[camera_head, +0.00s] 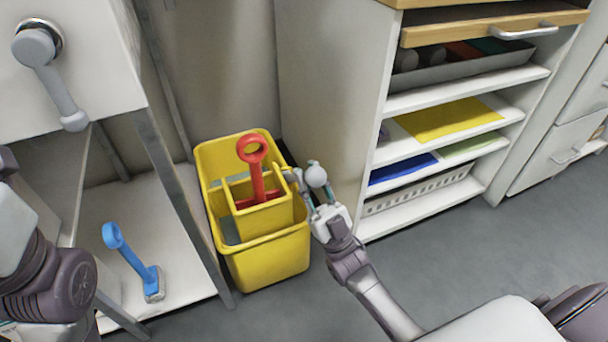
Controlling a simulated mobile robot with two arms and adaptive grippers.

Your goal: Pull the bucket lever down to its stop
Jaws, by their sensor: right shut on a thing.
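The yellow bucket (265,262) stands on the floor, with a smaller yellow wringer box set in its upper part. A red piece with a ring handle (252,160) stands upright in the box. The bucket lever (316,174) is on the right side of the bucket and ends in a grey ball knob. My right gripper (314,190) is at the knob, its fingers on either side, shut on the lever. The lever's joint is partly hidden. My left arm shows at the left edge, but its gripper is out of view.
A white shelf unit (325,95) stands right behind the lever, close to my right gripper. At left is a white cabinet with a crank handle (45,75). A blue brush (130,260) rests on the low shelf below it. Grey floor (470,250) is open at right.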

